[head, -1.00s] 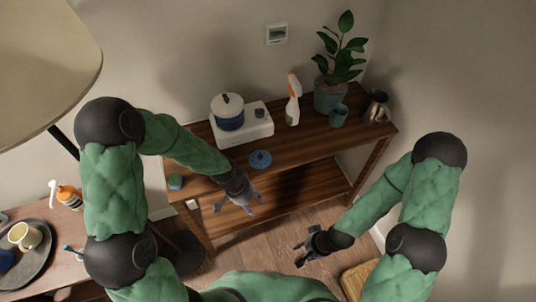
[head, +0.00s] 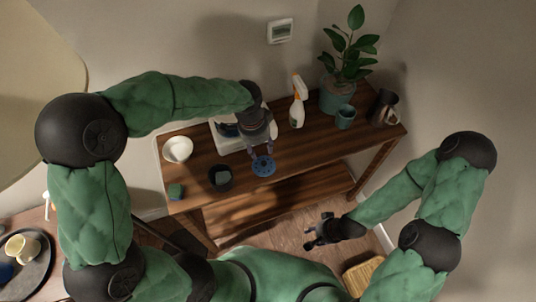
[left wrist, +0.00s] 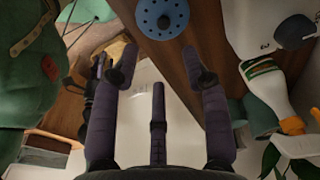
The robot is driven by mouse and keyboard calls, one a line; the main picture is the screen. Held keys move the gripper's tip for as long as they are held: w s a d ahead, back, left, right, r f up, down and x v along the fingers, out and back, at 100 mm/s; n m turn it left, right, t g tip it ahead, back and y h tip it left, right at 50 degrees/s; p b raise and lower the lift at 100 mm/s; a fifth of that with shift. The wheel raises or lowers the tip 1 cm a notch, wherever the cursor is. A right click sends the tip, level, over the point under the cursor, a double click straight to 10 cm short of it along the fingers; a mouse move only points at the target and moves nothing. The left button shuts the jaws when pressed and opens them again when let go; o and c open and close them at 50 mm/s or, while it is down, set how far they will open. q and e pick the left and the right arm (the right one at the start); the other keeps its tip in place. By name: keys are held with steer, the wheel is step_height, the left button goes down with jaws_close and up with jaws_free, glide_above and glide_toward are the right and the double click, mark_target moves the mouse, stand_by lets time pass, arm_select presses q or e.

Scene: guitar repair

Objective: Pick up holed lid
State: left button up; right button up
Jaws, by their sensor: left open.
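The holed lid (head: 263,167) is a blue round disc with small holes and a centre knob, lying on the wooden console table near its front edge. It also shows in the left wrist view (left wrist: 162,17), cut off by the top edge. My left gripper (head: 261,150) is over the table just behind the lid, its fingertips close to the lid's back side. In the left wrist view its fingers (left wrist: 161,62) are spread, with nothing between them. My right gripper (head: 316,232) hangs empty in front of the table, low over the floor, and looks open.
A white appliance (head: 232,140) with a pot is partly hidden behind my left gripper. A spray bottle (head: 298,102), teal cup (head: 345,117), plant (head: 350,60) and metal jug (head: 384,107) stand to the right. A white bowl (head: 178,149) and dark cup (head: 220,178) stand left.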

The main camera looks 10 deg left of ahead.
arm_select(q)
steer(key=b, duration=0.2)
glide_above(264, 162)
steer(key=f, duration=0.3)
steer(key=s+f, duration=0.1)
steer(key=f, duration=0.1)
steer(key=shift+a+f, duration=0.15)
steer(key=shift+f, duration=0.1)
steer(key=f+b, duration=0.2)
steer(key=f, duration=0.1)
steer(key=w+f, duration=0.1)
steer(key=f, duration=0.1)
steer(key=shift+b, duration=0.4)
steer(key=shift+r, duration=0.1)
steer(key=shift+s, duration=0.1)
jaws_close()
